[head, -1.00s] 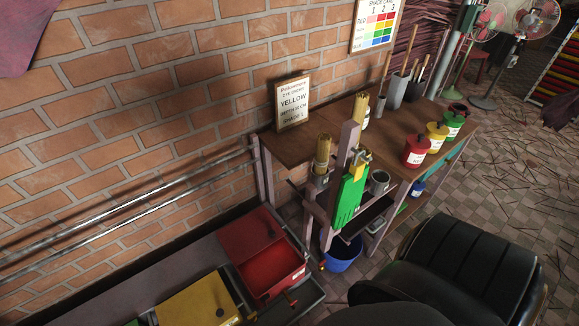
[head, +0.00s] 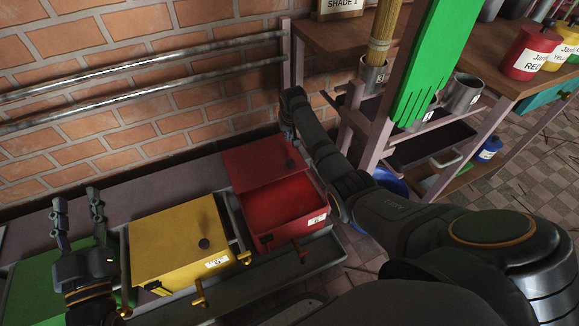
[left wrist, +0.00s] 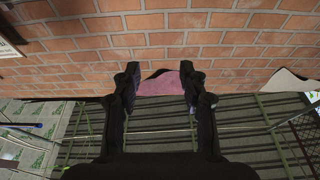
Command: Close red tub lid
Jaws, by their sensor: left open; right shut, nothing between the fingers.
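The red tub (head: 284,247) stands open in the head view, its red inside visible at the front. Its flat red lid (head: 250,160) lies toward the wall at the back, with a dark knob (head: 290,164) near its right side. My right gripper (head: 289,137) is just behind the knob, by the lid's back right corner; its fingers are small and partly hidden, and it is shut and empty. I cannot tell if it touches the lid. My left gripper (head: 78,214) is open and empty above the green tub (head: 35,280); it also shows open in the left wrist view (left wrist: 160,80).
A closed yellow tub (head: 175,240) stands left of the red one. Brass valves (head: 200,292) stick out along the front. Metal rails (head: 150,85) run along the brick wall. A wooden frame with a green extruder piece (head: 430,70) and shelves stands right, close to my right arm.

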